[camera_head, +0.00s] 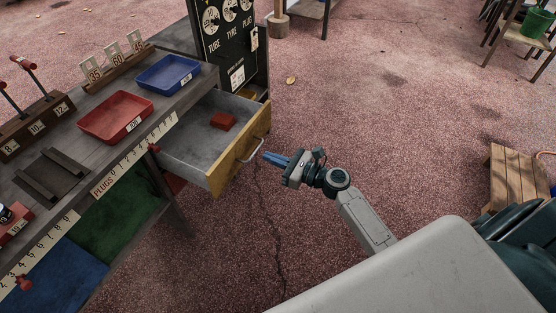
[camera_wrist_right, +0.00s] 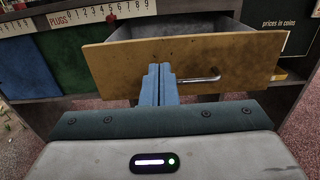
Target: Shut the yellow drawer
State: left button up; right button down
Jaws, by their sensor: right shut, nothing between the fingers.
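The yellow drawer (camera_head: 213,181) stands pulled out of the grey cart in the head view, with a red block (camera_head: 223,120) lying inside. Its yellow front faces my right gripper (camera_head: 267,157), and a metal handle (camera_head: 250,149) sits on that front. In the right wrist view the drawer front (camera_wrist_right: 120,68) spans the picture, with the handle (camera_wrist_right: 200,78) right of the fingers. My right gripper (camera_wrist_right: 160,70) is shut and empty, its blue fingertips close to the drawer front beside the handle. I cannot tell whether they touch. My left gripper is out of view.
On the cart top are a red tray (camera_head: 116,117), a blue tray (camera_head: 168,74) and a rack of number cards (camera_head: 116,66). A dark gauge panel (camera_head: 228,45) stands behind the drawer. A wooden stool (camera_head: 512,172) is at the right. The red floor before the drawer is clear.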

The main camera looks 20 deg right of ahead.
aim_at(236, 144)
jog(key=x, duration=0.8)
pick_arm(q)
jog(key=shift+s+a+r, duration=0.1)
pick_arm(e)
jog(key=shift+w+a, duration=0.35)
jog(key=shift+w, duration=0.15)
